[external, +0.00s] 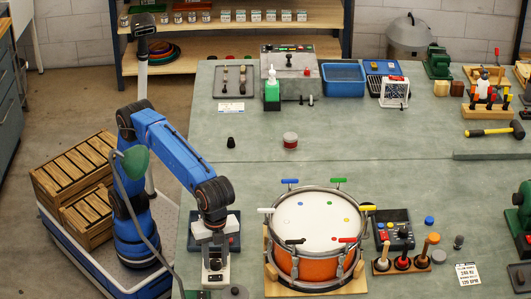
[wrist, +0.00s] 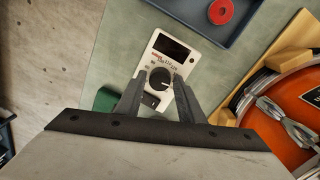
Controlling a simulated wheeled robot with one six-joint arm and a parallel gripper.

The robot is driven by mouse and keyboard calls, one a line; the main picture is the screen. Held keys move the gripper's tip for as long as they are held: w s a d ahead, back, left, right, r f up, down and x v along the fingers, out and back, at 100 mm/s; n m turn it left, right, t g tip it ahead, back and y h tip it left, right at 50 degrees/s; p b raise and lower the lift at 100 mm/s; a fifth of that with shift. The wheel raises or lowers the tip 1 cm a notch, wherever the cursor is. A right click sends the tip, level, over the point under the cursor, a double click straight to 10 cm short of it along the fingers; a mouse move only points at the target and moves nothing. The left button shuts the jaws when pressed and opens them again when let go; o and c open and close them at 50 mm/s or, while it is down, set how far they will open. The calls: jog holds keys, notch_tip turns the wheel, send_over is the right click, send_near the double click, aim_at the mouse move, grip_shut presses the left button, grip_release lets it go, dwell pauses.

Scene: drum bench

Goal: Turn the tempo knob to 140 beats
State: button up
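The tempo knob (wrist: 160,78) is a round dark dial with a white pointer mark on its right side. It sits on a small white tempo box (wrist: 149,60) with a black, blank-looking display (wrist: 172,46) and printed numbers around the dial, too small to read surely. In the external view the box (external: 217,278) is at the bench's left front, partly hidden under my arm. My gripper (wrist: 158,80) points down over the box, its two grey fingers apart on either side of the knob. I see a gap by the knob; contact cannot be told.
An orange drum (external: 312,262) with coloured clamp handles stands right of the box. A blue-grey tray (wrist: 245,22) with a red ring (wrist: 221,11) lies close by. A green object (wrist: 106,99) is beside the box. The bench's middle (external: 240,185) is mostly clear.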

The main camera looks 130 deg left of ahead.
aim_at(219, 261)
jog(key=shift+r, duration=0.1)
notch_tip(219, 261, up, 17)
jog(key=shift+w+a, duration=0.2)
jog(key=shift+a, duration=0.2)
dwell(0.4)
dwell(0.4)
